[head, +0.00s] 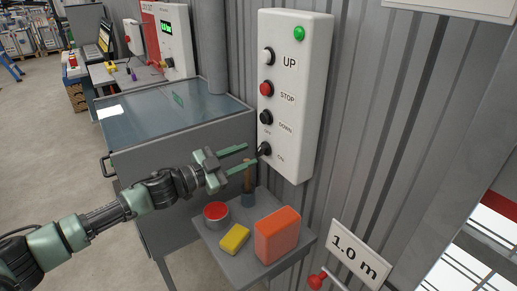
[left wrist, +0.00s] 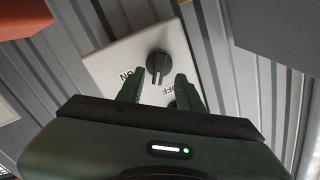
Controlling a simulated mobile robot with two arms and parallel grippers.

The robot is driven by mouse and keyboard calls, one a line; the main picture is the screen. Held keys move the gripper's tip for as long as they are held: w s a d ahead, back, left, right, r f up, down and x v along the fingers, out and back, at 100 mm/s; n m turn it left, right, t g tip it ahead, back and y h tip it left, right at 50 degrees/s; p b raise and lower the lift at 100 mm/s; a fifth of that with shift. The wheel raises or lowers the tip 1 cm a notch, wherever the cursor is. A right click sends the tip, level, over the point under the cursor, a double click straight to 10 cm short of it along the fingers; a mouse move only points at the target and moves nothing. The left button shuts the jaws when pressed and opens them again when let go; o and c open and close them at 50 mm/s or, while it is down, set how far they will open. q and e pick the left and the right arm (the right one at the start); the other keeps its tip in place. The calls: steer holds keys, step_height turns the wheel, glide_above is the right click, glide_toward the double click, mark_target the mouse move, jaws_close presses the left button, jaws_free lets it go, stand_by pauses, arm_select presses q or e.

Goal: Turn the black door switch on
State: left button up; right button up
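The black door switch (head: 265,149) is a rotary knob low on the white control panel (head: 303,65), with OFF printed above it and ON at its lower right. In the left wrist view the knob (left wrist: 159,61) shows ahead of the fingers, its grip bar pointing down the picture between the ON and OFF labels. I cannot tell which setting it is at. My left gripper (head: 251,154) is open, its two green fingers pointing at the knob. In the left wrist view its fingertips (left wrist: 158,77) are apart on either side of the knob's lower part; contact is unclear. My right gripper is out of view.
Below the panel, a small grey shelf (head: 225,246) holds a red-topped tin (head: 216,214), a yellow block (head: 235,239), an orange block (head: 277,234) and a brush-like tool (head: 248,184). A grey cabinet (head: 180,150) stands left. A 1.0 m sign (head: 358,255) hangs lower right.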

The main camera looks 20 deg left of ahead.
mark_target(258, 151)
arm_select(q)
steer(key=x, duration=0.4)
steer(key=shift+s+d+r+p, duration=0.1)
steer(key=shift+s+p, duration=0.05)
steer(key=shift+p, duration=0.2)
steer(key=shift+w+d, duration=0.15)
steer(key=shift+w, duration=0.05)
jaws_close()
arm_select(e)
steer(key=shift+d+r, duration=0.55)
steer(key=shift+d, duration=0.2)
